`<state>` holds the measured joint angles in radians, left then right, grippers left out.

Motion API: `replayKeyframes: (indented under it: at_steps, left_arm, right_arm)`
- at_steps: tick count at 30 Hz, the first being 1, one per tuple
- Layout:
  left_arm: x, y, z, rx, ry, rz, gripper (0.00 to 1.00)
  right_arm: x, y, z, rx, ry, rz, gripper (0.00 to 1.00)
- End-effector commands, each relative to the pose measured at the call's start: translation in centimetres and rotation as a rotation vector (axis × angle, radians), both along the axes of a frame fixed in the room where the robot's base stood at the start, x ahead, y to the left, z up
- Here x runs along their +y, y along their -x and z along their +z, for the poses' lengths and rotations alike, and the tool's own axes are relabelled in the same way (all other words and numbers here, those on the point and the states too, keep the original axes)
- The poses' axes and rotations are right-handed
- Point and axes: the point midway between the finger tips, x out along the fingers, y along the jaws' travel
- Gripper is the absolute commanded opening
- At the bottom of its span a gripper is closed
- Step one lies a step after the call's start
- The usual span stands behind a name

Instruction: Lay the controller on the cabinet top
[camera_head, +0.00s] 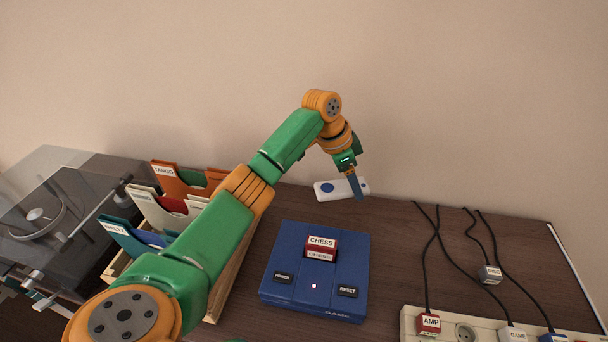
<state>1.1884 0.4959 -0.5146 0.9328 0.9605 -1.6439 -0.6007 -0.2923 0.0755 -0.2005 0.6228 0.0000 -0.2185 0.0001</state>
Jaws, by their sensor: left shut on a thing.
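The controller (328,190) is a small white bar with a blue round button. It shows near the back edge of the dark wooden cabinet top (400,260), behind the blue console. My left gripper (356,187) reaches down to it from above and is shut on it. The finger in view covers part of the controller near its right end. I cannot tell whether the controller touches the wood or is held just above it. My right gripper is not in view.
A blue game console (316,270) with a red CHESS cartridge (321,248) stands in front. A wooden crate of labelled sleeves (178,180) and a turntable (45,215) are at left. A power strip (465,328) with black cables is at right. Bare wood lies between console and cables.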

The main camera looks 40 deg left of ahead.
Motion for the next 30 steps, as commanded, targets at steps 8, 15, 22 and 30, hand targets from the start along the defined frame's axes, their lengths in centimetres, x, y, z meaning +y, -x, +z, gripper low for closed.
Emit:
replayKeyframes:
  at_steps: [8,15,22,30]
  left_arm:
    - [0.0,0.2,-6.1,0.006,0.000,-0.001,0.08]
    - [0.0,0.3,-9.9,0.002,-0.001,-0.001,0.08]
    - [0.0,0.2,-9.9,0.000,-0.001,-0.001,0.08]
    - [0.0,0.3,-10.6,0.002,-0.001,-0.001,0.75]
  right_arm:
    - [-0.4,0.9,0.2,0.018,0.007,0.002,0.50]
    - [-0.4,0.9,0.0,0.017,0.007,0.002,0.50]
    - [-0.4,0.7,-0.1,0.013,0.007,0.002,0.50]
    - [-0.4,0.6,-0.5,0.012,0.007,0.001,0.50]
